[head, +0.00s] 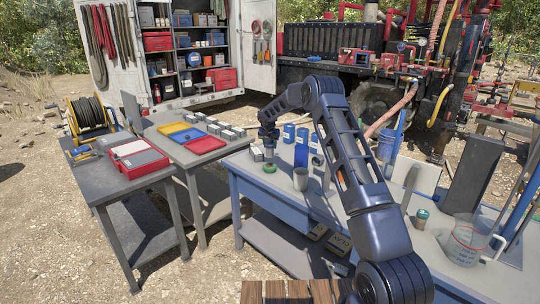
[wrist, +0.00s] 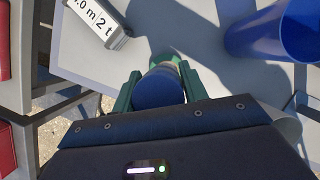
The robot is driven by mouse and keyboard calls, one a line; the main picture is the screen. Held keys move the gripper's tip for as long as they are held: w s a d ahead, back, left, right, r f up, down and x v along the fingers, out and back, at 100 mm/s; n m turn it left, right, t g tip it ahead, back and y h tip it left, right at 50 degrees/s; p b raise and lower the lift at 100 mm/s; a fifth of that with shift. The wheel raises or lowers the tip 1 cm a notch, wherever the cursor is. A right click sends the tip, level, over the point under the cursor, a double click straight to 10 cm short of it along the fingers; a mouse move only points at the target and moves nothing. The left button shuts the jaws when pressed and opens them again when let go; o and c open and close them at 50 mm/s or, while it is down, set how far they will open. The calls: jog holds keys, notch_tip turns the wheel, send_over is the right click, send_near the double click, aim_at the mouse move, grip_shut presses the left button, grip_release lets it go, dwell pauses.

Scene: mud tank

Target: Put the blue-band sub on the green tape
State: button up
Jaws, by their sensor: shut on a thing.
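My gripper (head: 269,143) hangs over the left end of the blue-grey workbench (head: 240,172). In the wrist view its green fingers (wrist: 160,88) are shut on a short cylinder with a blue end, the blue-band sub (wrist: 158,90). The sub's lower part is mostly hidden by its blue end and the fingers. The green tape (head: 269,168) is a small green ring on the bench, below my gripper in the head view. A green edge (wrist: 165,58) shows just past the sub in the wrist view. I cannot tell whether the sub touches the tape.
A tall blue cylinder (head: 301,152) stands right of my gripper, also in the wrist view (wrist: 275,35). A grey cup (head: 300,180) stands near the bench front. A labelled grey block (wrist: 98,18) lies left of the sub.

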aim_at(270, 153)
jog(key=shift+f, duration=2.9)
jog(key=shift+f, duration=0.15)
jog(key=o, duration=1.3)
jog(key=shift+c, duration=0.2)
jog(key=v, duration=1.2)
jog(key=shift+r, duration=0.2)
